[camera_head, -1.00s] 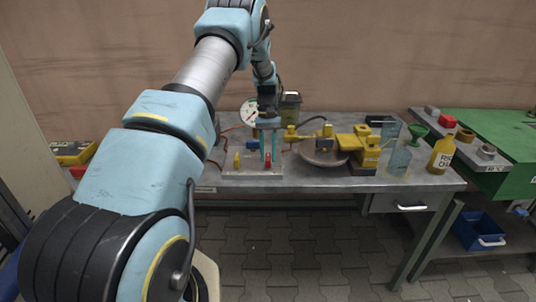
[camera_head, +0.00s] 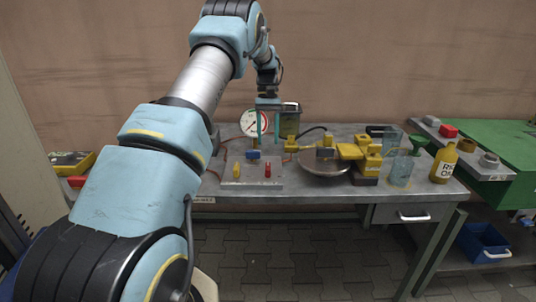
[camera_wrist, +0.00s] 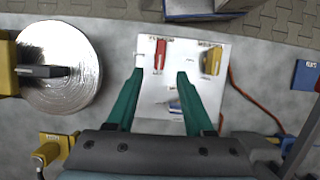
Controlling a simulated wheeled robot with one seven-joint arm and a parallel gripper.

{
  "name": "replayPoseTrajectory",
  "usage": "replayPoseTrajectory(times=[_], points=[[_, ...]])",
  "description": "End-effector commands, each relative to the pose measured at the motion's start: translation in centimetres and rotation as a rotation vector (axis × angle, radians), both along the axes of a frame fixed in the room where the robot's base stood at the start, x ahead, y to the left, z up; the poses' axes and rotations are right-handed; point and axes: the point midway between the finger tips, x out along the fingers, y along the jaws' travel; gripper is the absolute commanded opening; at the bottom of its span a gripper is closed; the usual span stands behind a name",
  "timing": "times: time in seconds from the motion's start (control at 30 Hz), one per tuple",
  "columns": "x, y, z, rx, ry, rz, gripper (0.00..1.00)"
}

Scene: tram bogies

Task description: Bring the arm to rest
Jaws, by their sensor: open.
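My gripper (camera_head: 268,124) hangs above the grey workbench (camera_head: 330,195), pointing down, with its two teal fingers spread apart. In the wrist view the fingers (camera_wrist: 155,92) are open with nothing between them. Below lies a white panel (camera_wrist: 185,60) with a red handle (camera_wrist: 160,54), a yellow handle (camera_wrist: 211,61) and a blue handle (camera_wrist: 175,106). In the head view the blue handle (camera_head: 253,155) shows just below and left of the fingertips, which stand clear above the panel.
A round metal plate (camera_head: 322,170) with a yellow tool (camera_head: 357,152) sits right of the panel. A gauge (camera_head: 254,122) stands behind the gripper. A yellow bottle (camera_head: 443,163), a glass jar (camera_head: 401,171) and a green funnel (camera_head: 418,144) stand farther right.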

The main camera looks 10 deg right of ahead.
Motion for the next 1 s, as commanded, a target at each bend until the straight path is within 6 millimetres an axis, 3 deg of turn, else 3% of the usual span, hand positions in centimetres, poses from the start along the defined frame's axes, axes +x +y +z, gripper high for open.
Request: replayPoseTrajectory(times=[0.2, 0.63, 0.83, 1.0], points=[[0.6, -0.1, 1.5, 0.000, 0.000, 0.000, 0.53], [0.5, 0.8, 2.0, -0.004, -0.012, 0.008, 0.53], [-1.4, 5.2, 3.6, -0.030, -0.099, 0.042, 0.53], [-5.2, 10.0, 4.6, -0.052, -0.203, 0.066, 0.53]])
